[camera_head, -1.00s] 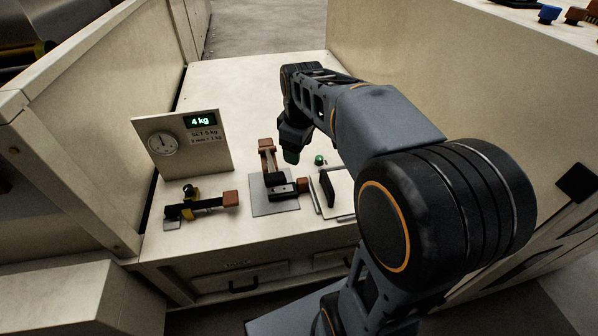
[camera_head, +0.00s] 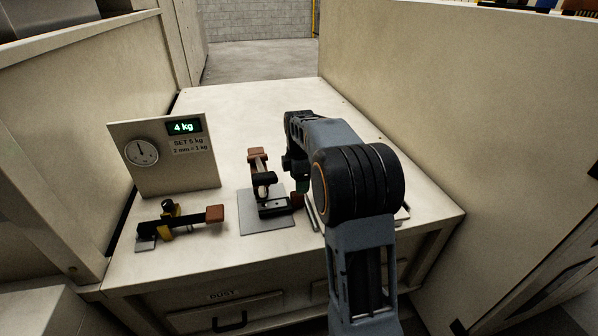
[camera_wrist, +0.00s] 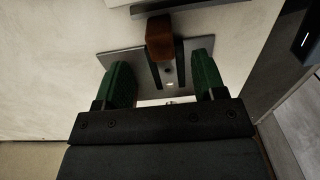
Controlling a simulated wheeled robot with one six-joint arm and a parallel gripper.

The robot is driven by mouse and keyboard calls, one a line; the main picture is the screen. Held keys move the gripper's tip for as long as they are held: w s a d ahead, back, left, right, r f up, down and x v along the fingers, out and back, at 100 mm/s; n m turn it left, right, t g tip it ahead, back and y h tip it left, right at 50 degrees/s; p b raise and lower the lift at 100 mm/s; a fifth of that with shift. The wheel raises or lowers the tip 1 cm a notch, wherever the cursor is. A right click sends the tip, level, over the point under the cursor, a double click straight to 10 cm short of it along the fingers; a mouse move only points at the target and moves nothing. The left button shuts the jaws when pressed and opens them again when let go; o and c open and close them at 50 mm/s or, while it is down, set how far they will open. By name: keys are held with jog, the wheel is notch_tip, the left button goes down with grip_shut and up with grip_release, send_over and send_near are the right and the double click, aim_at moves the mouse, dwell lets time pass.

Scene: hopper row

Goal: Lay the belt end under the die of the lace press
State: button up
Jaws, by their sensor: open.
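A small device with a brown-topped upright lever (camera_head: 258,158) and a black base stands on a grey plate (camera_head: 262,226); it looks like the lace press. A brown block (camera_head: 297,199) is at its right side. My gripper (camera_head: 303,182), with green fingertips, is just right of the device, partly hidden by my arm. In the wrist view my gripper (camera_wrist: 165,82) is open, with nothing clearly held between its fingers. A brown block (camera_wrist: 160,38) with dark bars beside it lies ahead of the fingertips, over a grey plate (camera_wrist: 118,60). I cannot make out the belt end for certain.
A gauge panel (camera_head: 160,172) at the left reads 4 kg and SET 5 kg. A black bar device (camera_head: 168,224) with a yellow clamp and brown end stands before it. A white tray, mostly hidden, is behind my arm. The bench top (camera_head: 250,105) is clear at the back.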

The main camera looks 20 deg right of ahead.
aim_at(281, 202)
jog(key=shift+f+b, duration=0.8)
jog(key=shift+f, duration=2.2)
jog(key=shift+c, duration=0.3)
jog(key=c, duration=1)
jog(key=o, duration=1.1)
jog(key=shift+c, duration=0.2)
